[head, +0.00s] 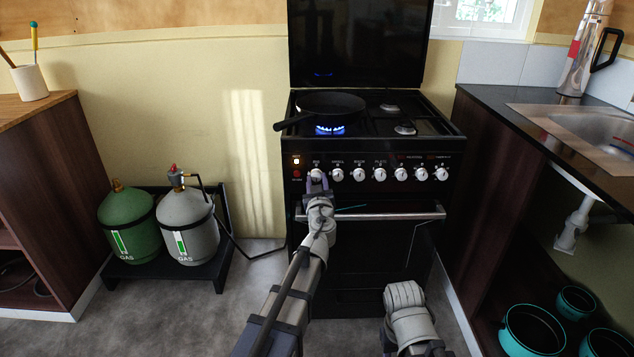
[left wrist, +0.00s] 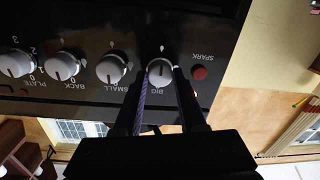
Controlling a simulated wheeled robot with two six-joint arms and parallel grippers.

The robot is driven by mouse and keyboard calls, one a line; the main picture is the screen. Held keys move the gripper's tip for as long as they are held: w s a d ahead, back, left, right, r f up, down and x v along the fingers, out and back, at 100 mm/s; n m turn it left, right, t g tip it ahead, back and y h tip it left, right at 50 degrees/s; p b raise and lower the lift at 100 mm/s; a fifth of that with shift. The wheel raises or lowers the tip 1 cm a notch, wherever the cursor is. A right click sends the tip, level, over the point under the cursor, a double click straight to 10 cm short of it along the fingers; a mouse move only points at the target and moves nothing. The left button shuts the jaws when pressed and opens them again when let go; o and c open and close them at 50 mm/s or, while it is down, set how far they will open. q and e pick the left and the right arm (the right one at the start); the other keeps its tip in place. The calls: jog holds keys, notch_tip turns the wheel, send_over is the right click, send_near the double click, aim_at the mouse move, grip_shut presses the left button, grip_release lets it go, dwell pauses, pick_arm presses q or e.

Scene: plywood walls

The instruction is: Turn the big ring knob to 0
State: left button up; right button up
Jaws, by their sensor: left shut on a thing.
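The big ring knob (head: 316,174) is the leftmost white knob on the black stove front (head: 350,250). It also shows in the left wrist view (left wrist: 160,70), above the upside-down label BIG. My left gripper (head: 318,184) is at this knob, its two fingers on either side of it, shut on it. The fingers partly cover the knob, and I cannot read its setting for certain. A blue flame (head: 330,130) burns under the black pan (head: 330,104) at the front left of the hob. My right gripper does not show.
A red SPARK button (left wrist: 199,73) sits beside the big knob. Several other knobs (head: 380,174) run to its right in the head view, above the oven handle (head: 380,215). Gas bottles (head: 187,225) stand on the left. A sink counter (head: 520,110) stands on the right.

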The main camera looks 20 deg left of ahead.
pick_arm(q)
grip_shut()
